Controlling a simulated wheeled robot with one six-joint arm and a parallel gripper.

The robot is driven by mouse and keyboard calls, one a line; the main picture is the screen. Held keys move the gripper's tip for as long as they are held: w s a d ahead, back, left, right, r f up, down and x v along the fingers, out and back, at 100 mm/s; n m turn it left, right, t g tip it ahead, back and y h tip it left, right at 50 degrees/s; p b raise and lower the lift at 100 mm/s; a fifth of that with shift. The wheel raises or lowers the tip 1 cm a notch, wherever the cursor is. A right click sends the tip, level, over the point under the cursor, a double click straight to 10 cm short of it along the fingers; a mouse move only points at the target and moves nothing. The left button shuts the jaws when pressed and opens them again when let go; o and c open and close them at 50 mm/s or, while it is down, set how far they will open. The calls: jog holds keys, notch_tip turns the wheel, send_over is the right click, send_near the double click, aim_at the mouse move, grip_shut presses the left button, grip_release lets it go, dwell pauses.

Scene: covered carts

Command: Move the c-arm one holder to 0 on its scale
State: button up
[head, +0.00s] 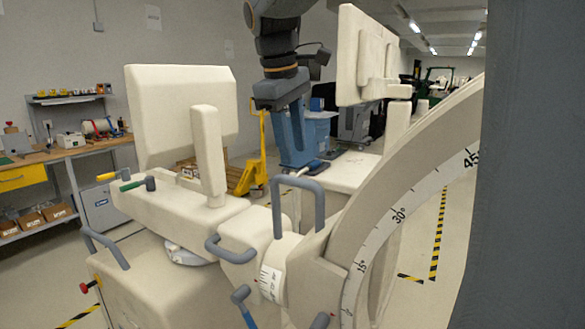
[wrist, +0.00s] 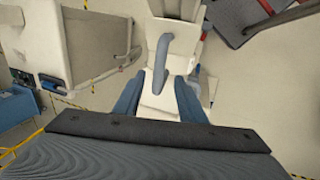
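The c-arm (head: 385,195) is a large cream arc with a printed degree scale; 15, 30 and 45 are readable along it. At its lower end is a cream holder (head: 312,262) beside a round hub with a small white scale label (head: 270,284), too small to read. A grey U-shaped handle (head: 320,190) stands up from the holder area. My gripper (head: 297,158) hangs fingers-down above and near this handle, apparently apart from it. In the wrist view its two blue-grey fingers (wrist: 157,104) are spread with nothing between the tips; a grey handle (wrist: 160,62) shows just beyond.
A second grey handle (head: 230,245) and a blue-ended lever (head: 242,302) are close by on the cart. A cream upright (head: 208,155) and covered monitor (head: 180,112) stand left. Another covered screen (head: 365,58) stands right of my arm. A dark column fills the right edge.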

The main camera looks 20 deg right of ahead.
aim_at(297, 179)
jog(key=shift+p+x, duration=0.8)
jog(key=shift+x, duration=3)
jog(key=shift+w, duration=0.1)
jog(key=shift+c, duration=0.3)
jog(key=shift+r, duration=0.1)
grip_shut()
